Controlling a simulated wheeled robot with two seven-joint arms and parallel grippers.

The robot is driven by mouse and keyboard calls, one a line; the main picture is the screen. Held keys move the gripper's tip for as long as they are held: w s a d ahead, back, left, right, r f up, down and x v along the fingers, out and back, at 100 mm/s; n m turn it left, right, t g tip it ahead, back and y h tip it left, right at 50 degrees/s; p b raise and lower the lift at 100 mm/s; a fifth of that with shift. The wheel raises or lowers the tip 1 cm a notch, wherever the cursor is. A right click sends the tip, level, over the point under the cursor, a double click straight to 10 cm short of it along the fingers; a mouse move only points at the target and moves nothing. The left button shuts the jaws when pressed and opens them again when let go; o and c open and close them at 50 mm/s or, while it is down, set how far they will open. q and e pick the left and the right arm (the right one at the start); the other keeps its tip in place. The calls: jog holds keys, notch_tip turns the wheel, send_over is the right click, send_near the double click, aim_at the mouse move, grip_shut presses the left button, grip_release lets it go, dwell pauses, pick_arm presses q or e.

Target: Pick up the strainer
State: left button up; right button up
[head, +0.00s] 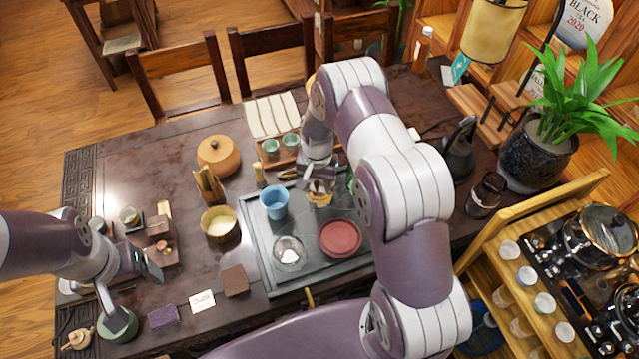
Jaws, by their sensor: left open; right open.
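My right gripper (320,182) reaches down over the tray from the upper right. It is open, directly above and around a small golden-brown item (320,199), partly hidden by the fingers. I cannot tell for sure whether that item is the strainer. A small round silvery-white piece (288,250) lies on the dark tray (262,262), left of a red round dish (340,238); its kind is also unclear. My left gripper (148,268) is open at the left end of the table, close to small brown blocks (163,252).
A blue cup (273,202) stands on the tray close left of my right gripper. Green cups (281,146) sit behind it. A wooden bowl (219,223) and a lidded round pot (218,155) stand further left. A dark kettle (458,150) stands right of my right arm.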

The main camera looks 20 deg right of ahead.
jog(key=shift+a, duration=0.15)
jog(key=c, duration=0.3)
jog(key=shift+r, duration=0.1)
grip_shut()
jog(key=shift+r, duration=0.1)
notch_tip(320, 180, up, 7)
jog(key=shift+r+b, duration=0.1)
jog(key=shift+b, duration=1)
notch_tip(320, 180, up, 3)
jog(key=shift+p, duration=0.35)
